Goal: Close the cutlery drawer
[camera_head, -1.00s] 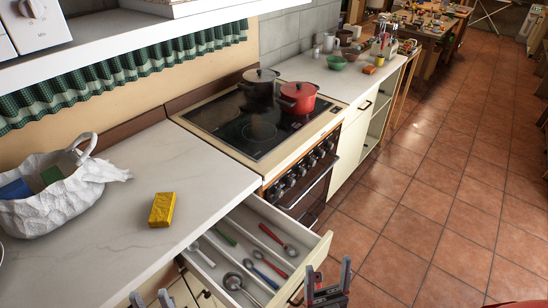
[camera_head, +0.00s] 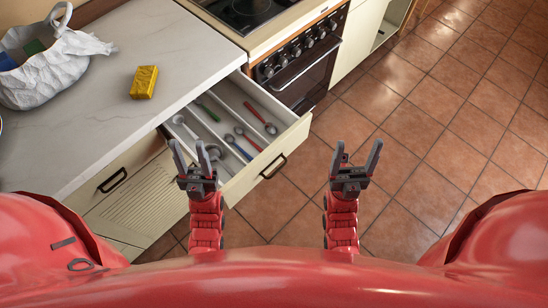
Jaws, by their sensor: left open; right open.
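The cutlery drawer (camera_head: 292,136) stands pulled out from under the white counter, with several spoons and other utensils with red, blue and green handles lying in its compartments. Its front carries a dark handle (camera_head: 273,167). My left gripper (camera_head: 188,158) is open and empty; in the picture it overlaps the drawer's near left corner, and I cannot tell whether it touches. My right gripper (camera_head: 357,157) is open and empty over the tiled floor, to the right of the drawer front and apart from it.
The stove's oven front (camera_head: 305,70) is just beyond the drawer. A closed cabinet (camera_head: 135,195) is at the left. Tiled floor (camera_head: 430,120) is clear on the right.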

